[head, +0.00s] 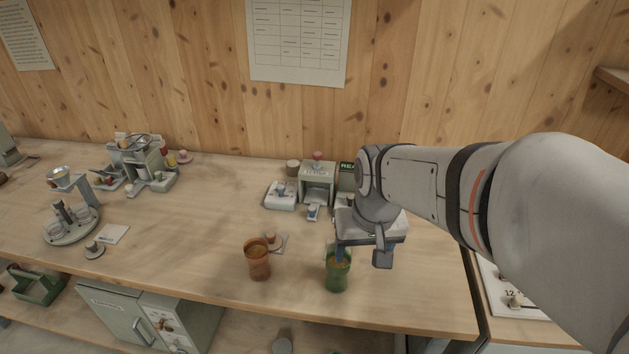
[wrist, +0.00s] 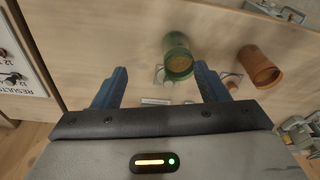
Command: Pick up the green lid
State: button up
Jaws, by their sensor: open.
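My gripper (head: 361,253) is open above the right part of the bench, fingers pointing down. In the wrist view its two blue fingers (wrist: 161,70) stand apart with nothing held between them. A green cup (head: 338,270) with brownish contents stands upright below it, and it also shows in the wrist view (wrist: 178,57). A small pale mat (wrist: 159,75) lies beside the green cup, seen between the fingers. I cannot clearly make out the green lid; in the head view the area behind the green cup is hidden by my gripper.
An orange cup (head: 257,259) stands left of the green cup, with a brown-knobbed piece (head: 271,238) on a pale mat behind it. A small grey-green machine (head: 317,183) and a white tray (head: 281,196) stand farther back. Free bench lies left of the orange cup.

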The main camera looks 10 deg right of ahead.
jog(key=shift+o, duration=1.1)
jog(key=w+f+m+g+p, duration=0.1)
jog(key=w+f+p, duration=0.1)
jog(key=w, duration=0.7)
jog(key=shift+m+g, duration=0.5)
jog(key=shift+m, duration=0.3)
jog(key=w+f+p, duration=0.1)
jog(key=w+f, duration=0.1)
jog(key=w, duration=0.1)
jog(key=w+f+p, duration=0.1)
jog(key=w+f, duration=0.2)
jog(key=shift+f, duration=0.1)
jog(key=shift+w+f, duration=0.25)
jog(key=shift+f, duration=0.05)
jog(key=f, duration=0.2)
jog(key=f+p, duration=0.1)
jog(key=f, duration=0.2)
jog(key=f+p, duration=0.1)
jog(key=f, duration=0.2)
jog(key=shift+w, duration=0.25)
jog(key=shift+c, duration=0.3)
jog(key=c, duration=1)
